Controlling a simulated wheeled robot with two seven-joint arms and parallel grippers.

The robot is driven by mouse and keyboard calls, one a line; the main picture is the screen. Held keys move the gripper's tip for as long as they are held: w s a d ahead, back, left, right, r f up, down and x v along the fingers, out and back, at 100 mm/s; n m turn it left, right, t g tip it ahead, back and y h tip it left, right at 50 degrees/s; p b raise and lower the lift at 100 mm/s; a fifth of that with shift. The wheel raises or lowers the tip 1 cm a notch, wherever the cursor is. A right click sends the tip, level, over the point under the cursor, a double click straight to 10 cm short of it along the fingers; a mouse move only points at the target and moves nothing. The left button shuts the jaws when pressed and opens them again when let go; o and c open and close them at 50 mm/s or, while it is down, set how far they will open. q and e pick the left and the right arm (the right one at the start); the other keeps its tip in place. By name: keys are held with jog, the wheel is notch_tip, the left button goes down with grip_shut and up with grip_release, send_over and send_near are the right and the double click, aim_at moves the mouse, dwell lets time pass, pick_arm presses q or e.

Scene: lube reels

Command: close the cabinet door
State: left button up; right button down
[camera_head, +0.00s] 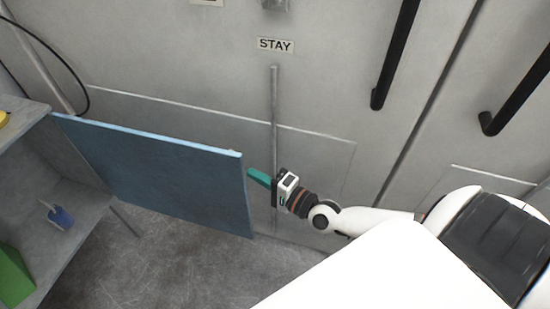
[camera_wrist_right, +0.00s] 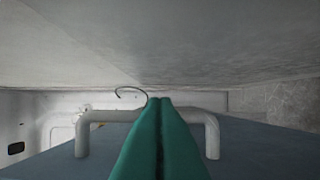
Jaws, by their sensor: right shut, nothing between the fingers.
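The cabinet door (camera_head: 160,175) is a flat blue panel standing open, reaching out to the right from the grey shelf cabinet (camera_head: 75,200) at the left. My right gripper (camera_head: 250,172) has teal fingers, shut and empty, just right of the door's free edge. In the right wrist view the shut fingers (camera_wrist_right: 158,105) point away from me, in front of a pale bar handle (camera_wrist_right: 100,116) on the blue door face (camera_wrist_right: 250,150). The fingers hide the middle of the handle; I cannot tell whether they touch it. My left gripper is not in view.
A grey wall with a STAY sign (camera_head: 275,45) and black bars (camera_head: 395,55) stands behind. The cabinet holds a blue scoop-like item (camera_head: 60,216) and a green object (camera_head: 12,275). Open floor (camera_head: 190,270) lies below the door.

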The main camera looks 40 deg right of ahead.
jog(key=shift+s+a, duration=1.3)
jog(key=shift+s, duration=0.05)
